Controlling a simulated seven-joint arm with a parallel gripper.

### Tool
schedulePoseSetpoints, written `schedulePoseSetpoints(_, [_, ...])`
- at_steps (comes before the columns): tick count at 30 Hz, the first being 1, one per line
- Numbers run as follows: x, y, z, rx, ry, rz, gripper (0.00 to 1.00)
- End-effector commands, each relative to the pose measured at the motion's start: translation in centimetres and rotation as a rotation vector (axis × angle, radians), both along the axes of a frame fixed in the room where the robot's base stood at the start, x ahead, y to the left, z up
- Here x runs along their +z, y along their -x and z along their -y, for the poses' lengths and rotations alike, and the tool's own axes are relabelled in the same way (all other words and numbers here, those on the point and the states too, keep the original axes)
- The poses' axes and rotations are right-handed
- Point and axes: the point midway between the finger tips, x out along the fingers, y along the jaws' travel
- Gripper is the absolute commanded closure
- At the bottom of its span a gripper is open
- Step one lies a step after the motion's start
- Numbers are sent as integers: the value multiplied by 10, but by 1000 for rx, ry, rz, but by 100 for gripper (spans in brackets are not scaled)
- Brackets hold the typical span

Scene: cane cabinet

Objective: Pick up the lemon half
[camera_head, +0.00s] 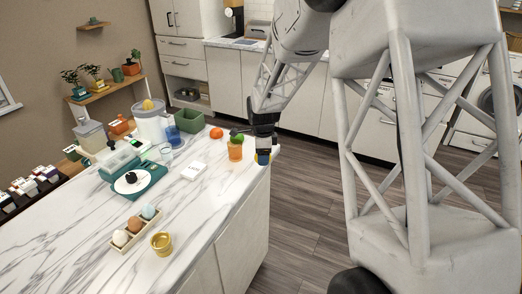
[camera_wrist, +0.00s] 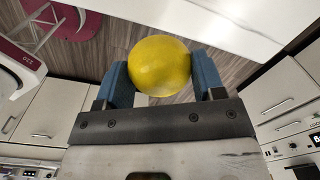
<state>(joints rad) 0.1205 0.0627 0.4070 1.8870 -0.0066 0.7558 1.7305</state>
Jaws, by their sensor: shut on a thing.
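The lemon half (camera_wrist: 160,66) shows in the wrist view as a rounded yellow thing between the two blue fingers of my gripper (camera_wrist: 162,80). My gripper is shut on it. Its far side is hidden. In the head view my gripper (camera_head: 263,157) hangs down at the right edge of the marble counter (camera_head: 215,205), and only slivers of yellow show around the blue fingertips. In the wrist view, wooden floor and a pale surface lie behind the lemon half.
The counter's front right is bare.

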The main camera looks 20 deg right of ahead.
Motion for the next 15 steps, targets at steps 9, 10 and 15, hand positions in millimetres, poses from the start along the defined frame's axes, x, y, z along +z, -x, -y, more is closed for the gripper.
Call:
schedulePoseSetpoints(9, [1,10,-1,0,0,0,66])
schedulePoseSetpoints(10, [1,10,-1,0,0,0,66])
schedulePoseSetpoints(15, [1,10,-1,0,0,0,66])
